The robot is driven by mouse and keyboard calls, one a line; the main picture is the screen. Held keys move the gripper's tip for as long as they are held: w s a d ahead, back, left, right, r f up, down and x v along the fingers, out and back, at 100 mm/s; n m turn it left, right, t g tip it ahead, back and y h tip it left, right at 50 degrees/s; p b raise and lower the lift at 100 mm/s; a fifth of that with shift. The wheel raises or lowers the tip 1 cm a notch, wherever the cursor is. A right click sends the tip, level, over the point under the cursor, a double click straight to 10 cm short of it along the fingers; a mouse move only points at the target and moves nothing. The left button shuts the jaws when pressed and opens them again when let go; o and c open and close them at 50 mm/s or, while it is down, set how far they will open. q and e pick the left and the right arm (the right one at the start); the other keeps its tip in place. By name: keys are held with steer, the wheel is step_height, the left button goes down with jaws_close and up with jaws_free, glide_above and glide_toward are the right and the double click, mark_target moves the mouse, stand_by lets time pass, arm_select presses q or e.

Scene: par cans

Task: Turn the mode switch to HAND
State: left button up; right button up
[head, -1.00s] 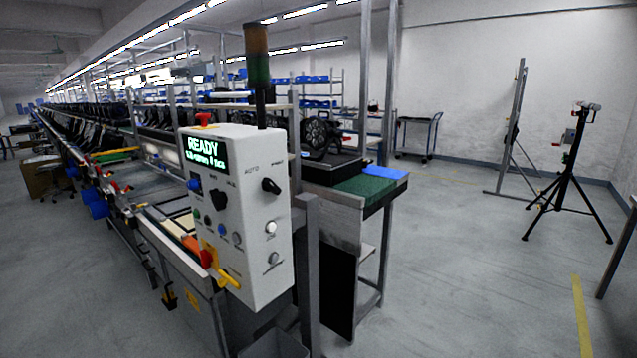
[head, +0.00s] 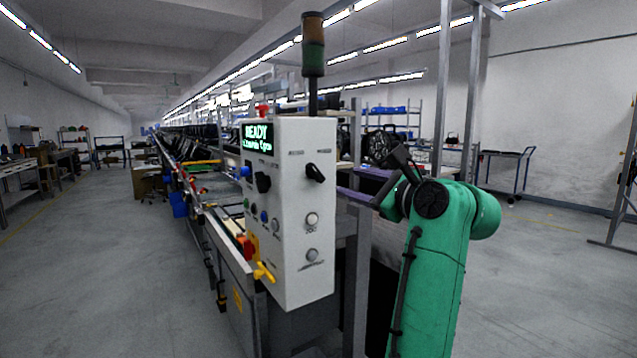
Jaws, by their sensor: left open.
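A grey-white control box (head: 290,245) stands in the middle of the head view. A black rotary knob (head: 315,173) sits high on its face between two small labels, too blurred to read now; the left one reads AUTO in the earlier frame. The knob's bar slants from upper left to lower right.
The box also carries a white button (head: 312,219), a grey button (head: 312,255), a red knob and a yellow handle (head: 264,272). A signal lamp post (head: 313,45) rises behind it. A metal post (head: 356,280) stands at its right.

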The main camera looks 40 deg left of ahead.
mark_target(317, 173)
arm_select(q)
steer(key=p+x, duration=0.2)
steer(key=x, duration=1)
steer(key=shift+w+a+r+p, duration=0.1)
steer(key=shift+a+p, duration=0.15)
steer(key=shift+p, duration=0.05)
steer(key=shift+w+a, duration=0.15)
steer(key=shift+a, duration=0.25)
jaws_close()
